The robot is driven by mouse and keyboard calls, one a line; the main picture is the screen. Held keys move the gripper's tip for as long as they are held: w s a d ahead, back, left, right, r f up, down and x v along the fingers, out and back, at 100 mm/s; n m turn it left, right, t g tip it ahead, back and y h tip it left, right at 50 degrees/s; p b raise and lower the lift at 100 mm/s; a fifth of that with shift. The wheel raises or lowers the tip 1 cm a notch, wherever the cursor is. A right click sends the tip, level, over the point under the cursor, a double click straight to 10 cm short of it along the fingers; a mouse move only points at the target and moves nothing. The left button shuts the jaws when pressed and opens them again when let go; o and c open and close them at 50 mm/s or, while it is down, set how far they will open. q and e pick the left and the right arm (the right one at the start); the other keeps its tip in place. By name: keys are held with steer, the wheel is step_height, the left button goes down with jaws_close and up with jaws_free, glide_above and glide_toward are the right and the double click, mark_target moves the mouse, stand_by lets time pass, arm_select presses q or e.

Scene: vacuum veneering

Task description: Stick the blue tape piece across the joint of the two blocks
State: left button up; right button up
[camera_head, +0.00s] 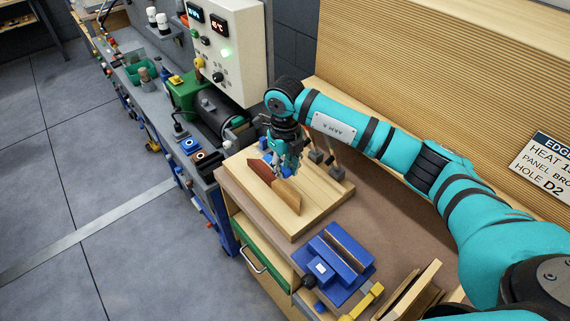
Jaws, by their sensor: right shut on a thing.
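My right gripper (285,168) is over the joint, pointing down, and is shut on the blue tape piece (288,172). The tape is small and partly hidden by the fingers. I cannot tell whether it touches the blocks. My left gripper is out of view.
The wooden board (293,229) sits on the brown bench top. A blue vise-like fixture (340,262) stands in front of it. Small grey blocks with posts (336,172) stand beside my gripper. A control box (228,45) and a green machine (183,92) are behind left.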

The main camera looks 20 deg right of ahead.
mark_target(285, 188)
steer(key=shift+b, duration=0.3)
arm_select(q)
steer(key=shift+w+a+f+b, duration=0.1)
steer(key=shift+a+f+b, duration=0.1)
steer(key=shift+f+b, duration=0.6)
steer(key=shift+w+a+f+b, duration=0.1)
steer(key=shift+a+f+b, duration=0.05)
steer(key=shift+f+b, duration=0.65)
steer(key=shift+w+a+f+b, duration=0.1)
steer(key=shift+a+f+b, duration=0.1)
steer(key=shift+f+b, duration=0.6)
arm_select(e)
steer(key=shift+f, duration=2.8)
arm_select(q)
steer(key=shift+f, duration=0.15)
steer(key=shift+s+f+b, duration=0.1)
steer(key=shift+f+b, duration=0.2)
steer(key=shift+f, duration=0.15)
arm_select(e)
steer(key=shift+f, duration=0.2)
steer(key=o, duration=0.8)
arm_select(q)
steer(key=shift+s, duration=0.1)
